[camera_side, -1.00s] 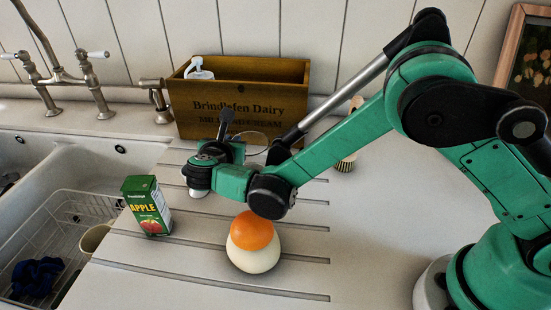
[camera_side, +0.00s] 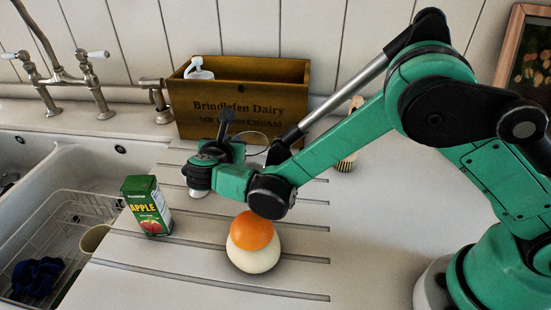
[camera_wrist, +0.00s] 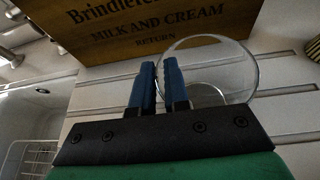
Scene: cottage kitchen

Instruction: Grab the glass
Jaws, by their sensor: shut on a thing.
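The clear glass (camera_wrist: 218,84) stands at the front of the wooden crate in the wrist view, its round rim facing the camera. My gripper (camera_wrist: 159,68) has two blue fingers close together at the left side of the glass, shut on its wall.
The wooden crate (camera_side: 240,112) stands close behind the glass. A green apple juice carton (camera_side: 147,206) is at the left, by the sink (camera_side: 62,165). An orange (camera_side: 252,230) rests on a cream rounded thing (camera_side: 253,259) in front. A striped item (camera_side: 346,164) is partly hidden behind my arm.

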